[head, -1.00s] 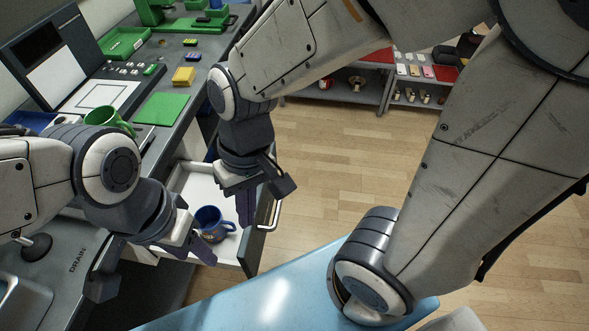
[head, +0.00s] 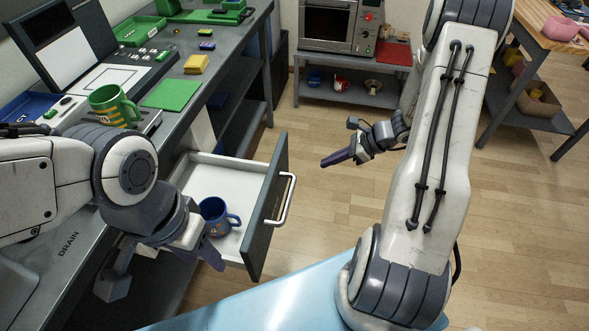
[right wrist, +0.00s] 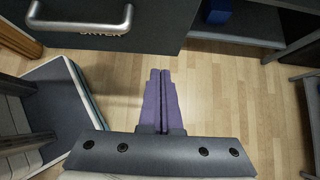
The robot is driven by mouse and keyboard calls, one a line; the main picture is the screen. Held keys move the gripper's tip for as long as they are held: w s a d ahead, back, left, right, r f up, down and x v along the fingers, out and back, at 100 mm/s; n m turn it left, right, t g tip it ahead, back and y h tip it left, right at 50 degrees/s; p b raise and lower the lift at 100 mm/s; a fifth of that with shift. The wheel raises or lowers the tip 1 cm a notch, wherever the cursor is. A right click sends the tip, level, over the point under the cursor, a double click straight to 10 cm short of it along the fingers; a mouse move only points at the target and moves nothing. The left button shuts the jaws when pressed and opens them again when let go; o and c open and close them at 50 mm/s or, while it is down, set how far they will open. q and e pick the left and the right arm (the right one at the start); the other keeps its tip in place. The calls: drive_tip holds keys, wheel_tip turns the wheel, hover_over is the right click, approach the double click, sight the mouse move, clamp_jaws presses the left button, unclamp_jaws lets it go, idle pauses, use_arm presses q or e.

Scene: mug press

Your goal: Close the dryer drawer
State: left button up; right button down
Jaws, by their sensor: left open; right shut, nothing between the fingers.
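The dryer drawer (head: 237,180) is pulled out from under the counter. Its dark front panel (head: 268,210) has a silver handle (head: 287,200), which also shows at the top left of the right wrist view (right wrist: 82,22). A blue mug (head: 214,216) stands inside the drawer. My left gripper (head: 213,258) is open at the drawer's near side, close to the mug; its contact with either is unclear. My right gripper (head: 325,163) is shut and empty, out over the floor to the right of the drawer front and apart from it. It also shows in the right wrist view (right wrist: 160,75).
The counter (head: 190,123) holds a green mug (head: 114,105), a green mat (head: 172,93) and a yellow block (head: 196,63). A microwave stands on a shelf unit (head: 340,93) at the back. Wood floor (head: 330,215) lies clear right of the drawer.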

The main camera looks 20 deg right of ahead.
drive_tip(key=w+a+f, duration=0.5)
drive_tip(key=a, duration=0.3)
drive_tip(key=shift+w+f, duration=0.2)
drive_tip(key=shift+f, duration=0.2)
drive_tip(key=shift+a, duration=0.1)
